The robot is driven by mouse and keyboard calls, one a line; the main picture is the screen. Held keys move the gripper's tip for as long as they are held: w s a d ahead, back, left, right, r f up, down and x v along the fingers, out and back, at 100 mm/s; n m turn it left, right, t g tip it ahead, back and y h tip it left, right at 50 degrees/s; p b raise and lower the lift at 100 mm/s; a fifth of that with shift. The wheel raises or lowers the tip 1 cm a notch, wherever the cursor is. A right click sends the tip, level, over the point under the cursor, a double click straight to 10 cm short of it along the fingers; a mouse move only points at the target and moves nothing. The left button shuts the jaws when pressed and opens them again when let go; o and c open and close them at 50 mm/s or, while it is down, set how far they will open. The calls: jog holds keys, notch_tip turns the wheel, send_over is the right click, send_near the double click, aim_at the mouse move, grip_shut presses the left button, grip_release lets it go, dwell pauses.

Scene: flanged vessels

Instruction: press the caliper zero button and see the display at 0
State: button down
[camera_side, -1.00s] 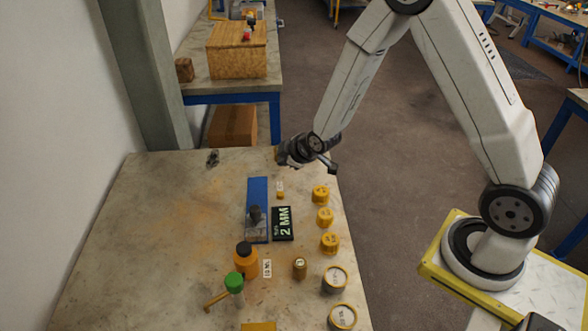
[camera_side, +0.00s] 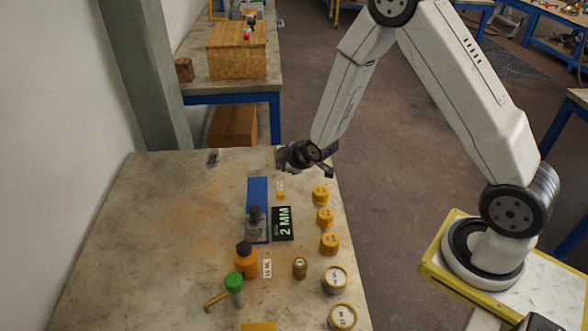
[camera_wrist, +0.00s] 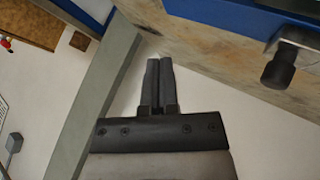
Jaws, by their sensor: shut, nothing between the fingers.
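A blue strip (camera_side: 257,192) lies on the table with a dark grey fixture and upright post (camera_side: 255,216) at its near end. Beside it is a black panel reading "2 MM" (camera_side: 283,223). I cannot make out a caliper or a zero button for certain. My gripper (camera_side: 281,156) is above the table's far edge, beyond the strip and apart from it. In the wrist view its two fingers (camera_wrist: 158,62) are together and hold nothing. The blue part (camera_wrist: 225,14) and a dark cylindrical knob (camera_wrist: 279,70) show at the upper right there, clear of the fingers.
Yellow caps (camera_side: 325,217) line the table's right side. An orange bottle (camera_side: 245,260), a green-capped tube (camera_side: 234,288), a small brass cylinder (camera_side: 300,268) and round tins (camera_side: 335,279) stand nearer. A grey pillar (camera_side: 155,80) rises behind. The table's left half is mostly clear.

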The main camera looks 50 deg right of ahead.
aim_at(279, 191)
jog(key=shift+f, duration=3.75)
jog(key=shift+s+f, duration=0.1)
jog(key=shift+f, duration=0.95)
dwell(0.5)
jog(key=shift+r, duration=1)
jog(key=shift+r, duration=0.1)
jog(key=shift+r, duration=2.4)
